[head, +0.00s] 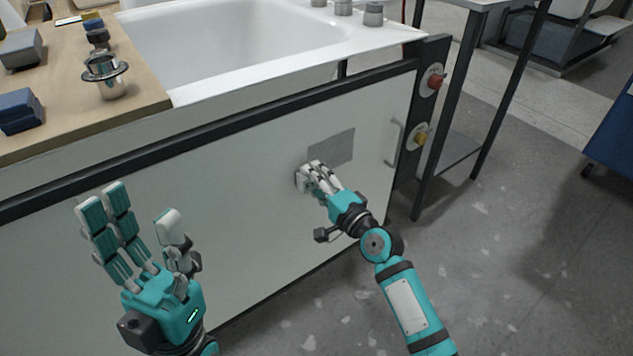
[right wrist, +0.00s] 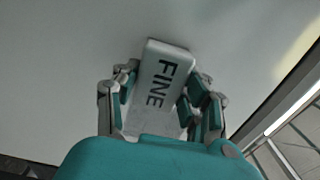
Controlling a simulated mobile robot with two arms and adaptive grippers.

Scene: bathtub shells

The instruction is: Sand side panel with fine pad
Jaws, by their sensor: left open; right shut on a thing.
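The white side panel (head: 225,200) of the bathtub stands upright below the tub rim, with a grey rectangular patch (head: 331,147) on its right part. My right gripper (head: 312,178) is at the panel, just below and left of the patch. In the right wrist view it is shut on a pale pad (right wrist: 166,62) marked "FINE". The pad's far end is at or very near the panel; I cannot tell whether it touches. In the head view the fingers mostly hide the pad. My left gripper (head: 140,228) is open and empty, in front of the panel's left part.
A wooden board (head: 140,88) at the left carries blue-grey blocks (head: 20,50) and a metal drain fitting (head: 105,75). A post with red (head: 436,81) and yellow (head: 421,137) knobs stands right of the panel, near its handle (head: 395,143). A dark-legged table is beyond.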

